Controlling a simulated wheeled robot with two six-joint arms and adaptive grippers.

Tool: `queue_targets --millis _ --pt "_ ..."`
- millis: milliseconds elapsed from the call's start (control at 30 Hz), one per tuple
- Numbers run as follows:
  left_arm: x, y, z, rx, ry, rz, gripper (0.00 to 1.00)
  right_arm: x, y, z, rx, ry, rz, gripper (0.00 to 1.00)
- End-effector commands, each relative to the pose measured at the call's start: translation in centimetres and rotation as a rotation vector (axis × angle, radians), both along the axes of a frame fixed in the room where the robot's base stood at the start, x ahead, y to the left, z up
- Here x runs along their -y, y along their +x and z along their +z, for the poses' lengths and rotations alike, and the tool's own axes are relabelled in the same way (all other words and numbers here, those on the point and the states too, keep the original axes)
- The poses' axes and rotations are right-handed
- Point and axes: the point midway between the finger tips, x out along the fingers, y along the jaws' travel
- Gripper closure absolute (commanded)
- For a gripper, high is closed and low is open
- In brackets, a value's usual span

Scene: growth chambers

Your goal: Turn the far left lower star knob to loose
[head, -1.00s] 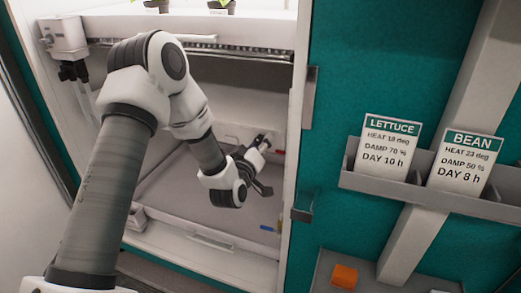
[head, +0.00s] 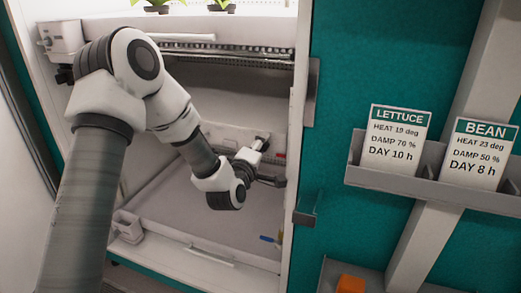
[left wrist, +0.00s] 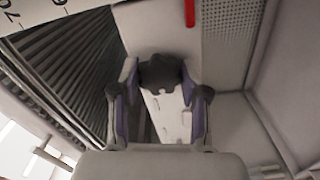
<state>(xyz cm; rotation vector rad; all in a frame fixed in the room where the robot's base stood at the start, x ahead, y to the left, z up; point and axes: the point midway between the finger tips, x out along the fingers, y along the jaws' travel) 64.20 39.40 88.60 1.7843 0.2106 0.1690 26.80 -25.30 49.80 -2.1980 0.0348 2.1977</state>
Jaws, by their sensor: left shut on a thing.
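A dark star knob (left wrist: 160,72) shows in the left wrist view between the two fingers of my left gripper (left wrist: 158,95). The fingers touch it from both sides, and the gripper is shut on it. In the head view my left gripper (head: 264,165) is deep inside the lower bay of the chamber, near its back wall. The knob cannot be made out in the head view, and how far it is turned cannot be told. My right gripper is not in view.
The bay has a pale floor (head: 205,215) with a blue item (head: 269,239) near its right side. A shelf edge (head: 215,54) runs above my arm. A red part (left wrist: 189,12) sits near the knob. Lettuce (head: 395,140) and bean cards (head: 480,153) stand in a holder at right.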

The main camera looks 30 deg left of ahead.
Motion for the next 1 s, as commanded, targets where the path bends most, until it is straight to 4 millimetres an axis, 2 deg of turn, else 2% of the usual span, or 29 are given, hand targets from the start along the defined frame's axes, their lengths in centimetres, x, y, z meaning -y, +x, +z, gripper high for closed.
queue_targets --millis 467,500,533,867,1000 --pt "0.0 0.0 0.0 0.004 -0.014 0.002 0.90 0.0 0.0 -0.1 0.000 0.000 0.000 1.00" --pt "0.0 0.0 0.0 0.004 -0.014 0.002 0.41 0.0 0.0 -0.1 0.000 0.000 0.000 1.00" --pt "0.0 0.0 0.0 0.004 -0.014 0.002 0.31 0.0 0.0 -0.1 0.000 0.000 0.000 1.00" --pt "0.0 -0.2 0.0 0.002 -0.014 0.000 0.30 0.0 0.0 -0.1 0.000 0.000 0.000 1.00" --pt "0.4 -1.9 0.0 0.002 -0.015 0.000 0.30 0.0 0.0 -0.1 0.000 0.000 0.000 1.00"
